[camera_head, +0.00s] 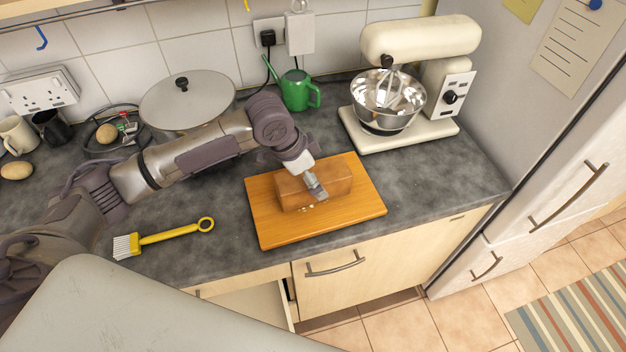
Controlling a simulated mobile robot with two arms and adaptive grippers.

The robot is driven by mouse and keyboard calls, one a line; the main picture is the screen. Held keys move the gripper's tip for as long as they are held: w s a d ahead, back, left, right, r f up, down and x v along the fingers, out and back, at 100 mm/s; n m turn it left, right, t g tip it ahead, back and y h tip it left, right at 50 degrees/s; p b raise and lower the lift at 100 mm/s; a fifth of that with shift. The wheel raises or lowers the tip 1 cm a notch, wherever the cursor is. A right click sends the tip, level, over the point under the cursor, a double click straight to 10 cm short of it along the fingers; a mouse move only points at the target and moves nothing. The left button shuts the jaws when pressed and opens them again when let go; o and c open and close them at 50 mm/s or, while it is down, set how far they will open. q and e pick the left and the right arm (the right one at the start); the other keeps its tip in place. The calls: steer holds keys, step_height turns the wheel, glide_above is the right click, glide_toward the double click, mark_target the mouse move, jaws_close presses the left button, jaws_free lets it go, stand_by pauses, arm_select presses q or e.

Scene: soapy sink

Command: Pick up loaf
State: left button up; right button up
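The loaf (336,174), a brown block, lies on a wooden cutting board (272,231) on the dark counter. My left arm reaches in from the left. My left gripper (315,187) points down at the loaf, and one finger shows against its top and near side. The other finger is hidden, so I cannot tell whether the gripper is closed on the loaf or only around it. The loaf appears to rest on the board. My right gripper is not in view.
A stand mixer (426,85) with a metal bowl stands to the right behind the board. A green watering can (297,90) and a lidded pot (187,98) stand behind. A yellow brush (165,236) lies left of the board. A drawer (243,304) below is open.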

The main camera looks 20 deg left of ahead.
arm_select(q)
steer(key=shift+x, duration=1.3)
steer(key=c, duration=1.5)
steer(key=shift+r, duration=0.1)
steer(key=shift+c, duration=0.6)
steer(key=shift+r, duration=0.1)
